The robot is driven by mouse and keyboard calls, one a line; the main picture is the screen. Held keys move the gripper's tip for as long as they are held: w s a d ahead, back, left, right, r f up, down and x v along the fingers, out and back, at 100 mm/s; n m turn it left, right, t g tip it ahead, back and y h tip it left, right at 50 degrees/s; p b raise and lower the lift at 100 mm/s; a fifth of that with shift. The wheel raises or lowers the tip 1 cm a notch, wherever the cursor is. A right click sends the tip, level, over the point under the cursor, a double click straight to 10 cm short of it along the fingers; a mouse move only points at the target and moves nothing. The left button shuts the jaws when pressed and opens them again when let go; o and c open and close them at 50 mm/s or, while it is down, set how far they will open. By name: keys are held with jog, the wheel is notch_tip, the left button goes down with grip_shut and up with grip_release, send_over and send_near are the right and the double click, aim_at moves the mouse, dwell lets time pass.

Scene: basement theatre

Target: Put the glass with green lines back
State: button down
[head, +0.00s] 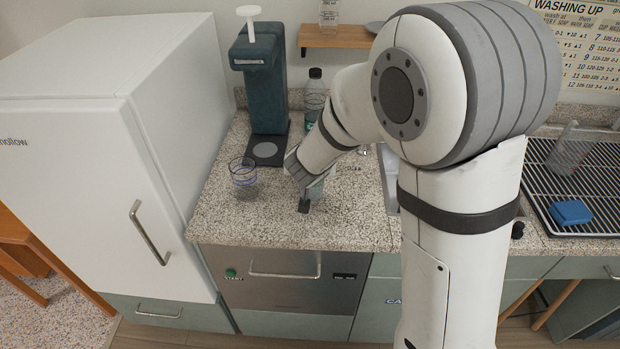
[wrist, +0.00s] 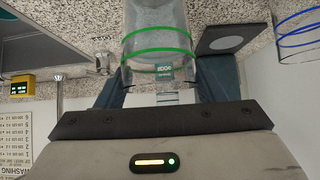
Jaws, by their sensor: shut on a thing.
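The glass with green lines (wrist: 158,42) is clear, with two green rings, and stands between the fingers of my gripper (wrist: 162,82) in the wrist view. My gripper is shut on it. In the head view my gripper (head: 305,196) is over the front part of the speckled counter, and my wrist hides most of the glass (head: 317,187). I cannot tell whether its base touches the counter.
A glass with blue lines (head: 243,173) stands left of my gripper. Behind it are a dark dispenser (head: 262,85) and a bottle (head: 314,96). A wooden shelf (head: 335,40) is on the wall. A drying rack (head: 550,180) with a blue block (head: 570,212) lies right.

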jog(key=shift+f+b, duration=0.4)
jog(key=shift+f, duration=0.75)
jog(key=shift+f, duration=0.2)
jog(key=shift+c, duration=1.8)
grip_release()
